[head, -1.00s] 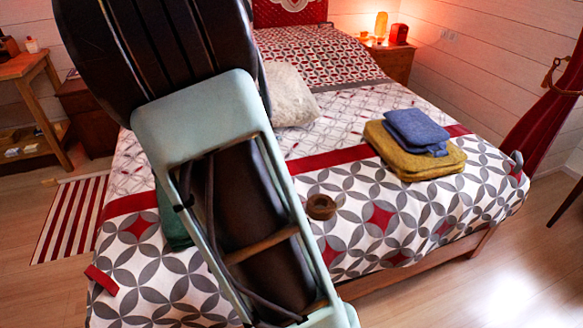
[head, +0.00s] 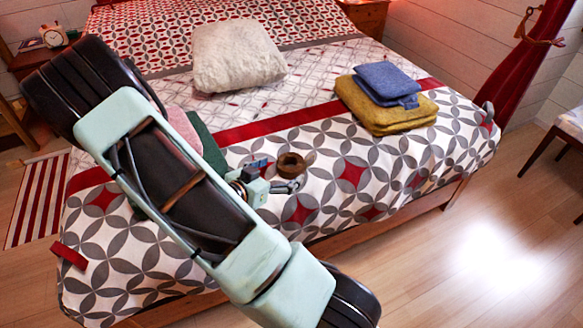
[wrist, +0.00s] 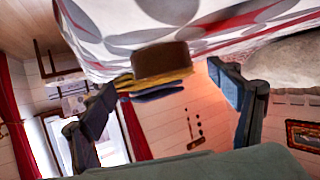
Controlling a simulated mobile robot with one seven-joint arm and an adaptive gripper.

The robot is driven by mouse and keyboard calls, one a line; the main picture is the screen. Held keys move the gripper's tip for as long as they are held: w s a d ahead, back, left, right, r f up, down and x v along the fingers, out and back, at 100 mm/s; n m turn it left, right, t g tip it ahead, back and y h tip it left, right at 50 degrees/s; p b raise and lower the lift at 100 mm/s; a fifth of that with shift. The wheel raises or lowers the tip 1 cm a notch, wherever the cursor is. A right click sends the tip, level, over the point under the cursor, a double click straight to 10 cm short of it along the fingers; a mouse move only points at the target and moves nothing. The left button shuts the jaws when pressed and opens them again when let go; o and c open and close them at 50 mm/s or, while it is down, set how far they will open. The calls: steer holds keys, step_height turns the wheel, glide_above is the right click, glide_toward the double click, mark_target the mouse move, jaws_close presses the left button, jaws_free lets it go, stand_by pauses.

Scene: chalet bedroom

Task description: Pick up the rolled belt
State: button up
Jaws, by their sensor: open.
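The rolled belt (head: 291,165) is a brown coil with a short loose end, lying on the patterned quilt of the bed (head: 345,205). In the wrist view the belt (wrist: 162,62) shows as a brown block against the quilt, in the gap between the two fingers and beyond their tips. My gripper (head: 277,177) is open and empty, low over the quilt just left of and in front of the belt. It also shows in the wrist view (wrist: 165,90), fingers spread wide. The head view does not show clearly how high the fingertips are.
A blue folded cloth (head: 386,82) lies on a mustard one (head: 385,110) to the right of the belt. A green cloth (head: 207,145) and a pink one (head: 183,128) lie left, partly behind my arm. A cream pillow (head: 238,55) sits farther back.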

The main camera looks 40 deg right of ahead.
mark_target(290, 163)
steer(key=b+x, duration=0.1)
steer(key=x, duration=0.1)
steer(key=b+x, duration=0.1)
steer(key=x, duration=0.2)
steer(key=shift+w+d+r, duration=0.1)
steer(key=shift+w+d, duration=0.2)
steer(key=shift+c, duration=0.4)
steer(key=c, duration=1.3)
